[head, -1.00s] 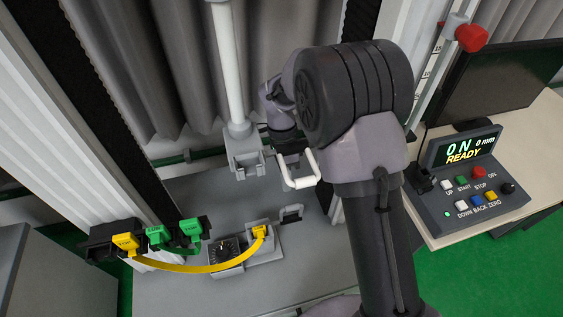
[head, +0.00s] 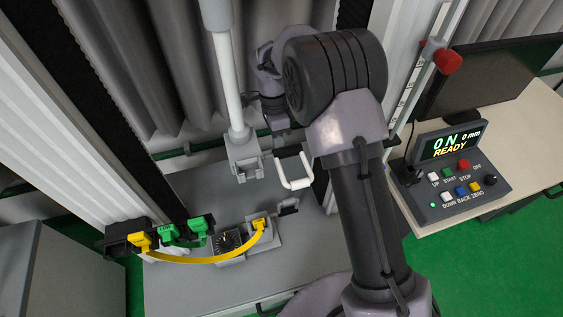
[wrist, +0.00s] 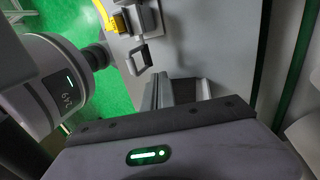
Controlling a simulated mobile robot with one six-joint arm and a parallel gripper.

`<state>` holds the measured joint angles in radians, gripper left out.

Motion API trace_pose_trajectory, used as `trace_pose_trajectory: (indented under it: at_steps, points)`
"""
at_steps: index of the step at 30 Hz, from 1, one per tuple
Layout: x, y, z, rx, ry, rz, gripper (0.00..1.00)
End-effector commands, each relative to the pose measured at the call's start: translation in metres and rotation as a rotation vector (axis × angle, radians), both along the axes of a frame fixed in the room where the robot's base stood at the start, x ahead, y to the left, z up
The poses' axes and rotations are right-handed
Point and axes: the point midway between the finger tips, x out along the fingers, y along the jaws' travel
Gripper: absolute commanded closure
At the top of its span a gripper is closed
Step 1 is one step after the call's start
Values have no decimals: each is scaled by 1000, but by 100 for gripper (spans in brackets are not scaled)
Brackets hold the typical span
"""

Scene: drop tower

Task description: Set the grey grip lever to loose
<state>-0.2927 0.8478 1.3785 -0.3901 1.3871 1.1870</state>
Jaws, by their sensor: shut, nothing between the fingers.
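I cannot tell for sure which part is the grey grip lever. A small grey loop (head: 288,207) stands on the base beside the yellow plug (head: 259,224); the wrist view shows a grey square loop (wrist: 140,60) near the yellow part (wrist: 118,24). I cannot see a loose mark.
Yellow and green plugs (head: 168,233) sit at the left, with a yellow cable running to the base. A dial (head: 226,242) is beside the yellow plug. The control box (head: 455,170) reads ON, 0 mm, READY. A red knob (head: 447,61) is at upper right.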

Motion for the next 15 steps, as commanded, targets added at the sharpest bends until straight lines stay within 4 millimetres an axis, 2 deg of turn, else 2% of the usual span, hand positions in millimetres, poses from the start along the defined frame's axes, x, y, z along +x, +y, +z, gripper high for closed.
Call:
trace_pose_trajectory:
  at_steps: [1,3,12,15]
  points:
    - [-7,-3,22,0,1,0,100]
    - [-14,-5,27,-2,2,-1,100]
    - [-15,-5,20,-2,2,-1,100]
    - [-17,-6,10,-2,4,0,100]
